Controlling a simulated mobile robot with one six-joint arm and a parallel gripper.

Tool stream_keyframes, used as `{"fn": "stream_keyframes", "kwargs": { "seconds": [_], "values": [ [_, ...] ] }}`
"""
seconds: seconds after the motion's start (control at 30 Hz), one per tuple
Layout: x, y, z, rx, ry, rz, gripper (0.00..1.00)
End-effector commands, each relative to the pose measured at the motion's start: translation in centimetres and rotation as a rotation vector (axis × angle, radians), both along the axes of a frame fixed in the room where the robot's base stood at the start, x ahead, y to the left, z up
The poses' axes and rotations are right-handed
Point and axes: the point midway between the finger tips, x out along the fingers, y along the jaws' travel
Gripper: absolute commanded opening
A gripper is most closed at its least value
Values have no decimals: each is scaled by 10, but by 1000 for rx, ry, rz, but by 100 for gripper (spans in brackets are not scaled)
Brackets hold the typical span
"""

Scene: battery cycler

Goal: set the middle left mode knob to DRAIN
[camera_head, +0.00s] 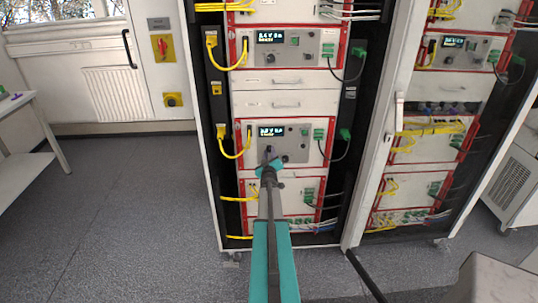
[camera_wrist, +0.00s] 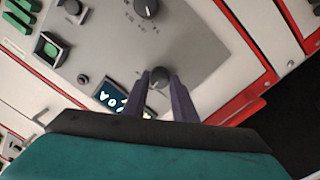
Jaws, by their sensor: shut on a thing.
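The middle left cycler unit (camera_head: 295,143) has a grey panel with a lit display (camera_head: 271,131). It also shows, tilted, in the wrist view (camera_wrist: 195,45). A dark round knob (camera_wrist: 158,76) on this panel sits between the two fingertips of my gripper (camera_wrist: 161,82). The fingers are shut on the knob's sides. In the head view my gripper (camera_head: 269,155) reaches the panel just below the display and hides most of that knob. A second dark knob (camera_wrist: 147,7) is clear of the fingers. The knob labels and pointer setting are too small to read.
A small dark button (camera_wrist: 83,79) and a green-lit switch (camera_wrist: 50,48) are on the same panel. Yellow cables (camera_head: 236,150) hang left of the unit and a green-plugged cable (camera_head: 344,134) right. A white rack door edge (camera_head: 378,160) stands to the right.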

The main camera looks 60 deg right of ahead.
Motion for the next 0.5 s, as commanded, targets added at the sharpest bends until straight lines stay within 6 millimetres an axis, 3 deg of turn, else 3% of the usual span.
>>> {"fn": "stream_keyframes", "kwargs": {
  "seconds": [0.5],
  "values": [
    [-1,-3,-1,61,-99,-2,3]
  ]
}}
